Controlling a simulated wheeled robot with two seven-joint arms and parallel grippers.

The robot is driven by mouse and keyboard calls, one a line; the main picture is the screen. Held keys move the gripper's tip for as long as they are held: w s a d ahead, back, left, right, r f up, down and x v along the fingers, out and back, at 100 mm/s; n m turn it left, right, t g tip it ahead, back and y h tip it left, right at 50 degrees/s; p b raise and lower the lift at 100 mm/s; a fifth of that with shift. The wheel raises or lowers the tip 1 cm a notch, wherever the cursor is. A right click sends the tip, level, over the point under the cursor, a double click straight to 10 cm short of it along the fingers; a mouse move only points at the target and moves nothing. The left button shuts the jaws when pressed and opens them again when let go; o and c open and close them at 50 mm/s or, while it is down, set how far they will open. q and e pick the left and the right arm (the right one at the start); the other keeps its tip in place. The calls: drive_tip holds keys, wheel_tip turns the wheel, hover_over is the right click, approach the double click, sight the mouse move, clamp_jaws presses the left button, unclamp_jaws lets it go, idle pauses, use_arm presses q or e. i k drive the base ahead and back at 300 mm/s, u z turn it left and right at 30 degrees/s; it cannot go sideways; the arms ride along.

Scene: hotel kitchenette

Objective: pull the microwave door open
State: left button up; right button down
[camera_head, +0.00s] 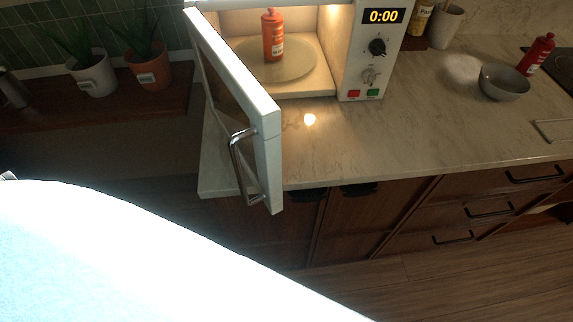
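The white microwave stands on the counter, with its control panel (376,50) reading 0:00. Its door (268,130) is hinged on the left and stands wide open, swung out toward me past the counter's front edge. The metal door handle (237,165) is on the door's outer face, and nothing grips it. Inside the lit cavity, a red bottle (272,36) stands on the round turntable (290,68). A large, bright, overexposed shape, which I cannot identify for sure, fills the lower left.
A grey bowl (505,82) and a tilted red bottle (540,50) are on the counter at right. Two potted plants (148,68) stand on a wooden shelf at left. The counter (420,130) before the microwave is clear. Drawers with dark handles (490,210) lie below.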

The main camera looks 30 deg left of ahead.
sight(249, 121)
drive_tip(key=u, duration=2.45)
drive_tip(key=k, duration=0.35)
drive_tip(key=z, duration=1.35)
